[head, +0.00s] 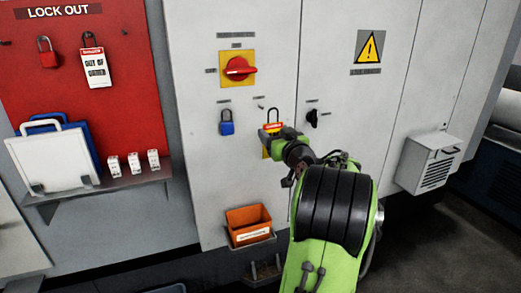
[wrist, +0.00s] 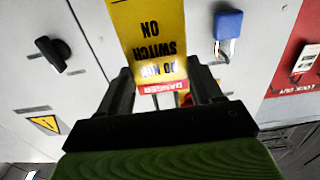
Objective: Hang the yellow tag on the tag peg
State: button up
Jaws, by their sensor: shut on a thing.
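My gripper (wrist: 163,82) is shut on the yellow tag (wrist: 150,28), which has a red danger band and the words "do not switch on". The tag appears upside down in the wrist view. In the head view the tag (head: 272,127) hangs in front of the grey cabinet, its dark loop upward, partly hidden by my gripper (head: 275,138). A small peg (head: 261,107), apparently the tag peg, sticks out under a label, just up and left of the loop. The loop looks apart from the peg; depth is hard to judge.
A blue padlock (head: 227,128) hangs left of the tag, below a red rotary switch (head: 239,69). A black knob (head: 313,118) is to the right. An orange bin (head: 249,225) is below. A red lockout board (head: 120,100) stands left.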

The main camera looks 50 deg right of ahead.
aim_at(259, 123)
jog(key=shift+f+p+x, duration=0.1)
jog(key=shift+p+x, duration=1.95)
jog(key=shift+p, duration=0.05)
jog(key=shift+f+p+x, duration=0.15)
jog(key=shift+p+x, duration=1.9)
jog(key=shift+p, duration=0.05)
jog(key=shift+w+d+f+b, duration=0.3)
jog(key=shift+w+f+b, duration=0.35)
jog(key=shift+b, duration=0.45)
jog(key=shift+s, duration=0.1)
jog(key=o, duration=1.1)
jog(key=b+v, duration=0.5)
jog(key=v, duration=1.1)
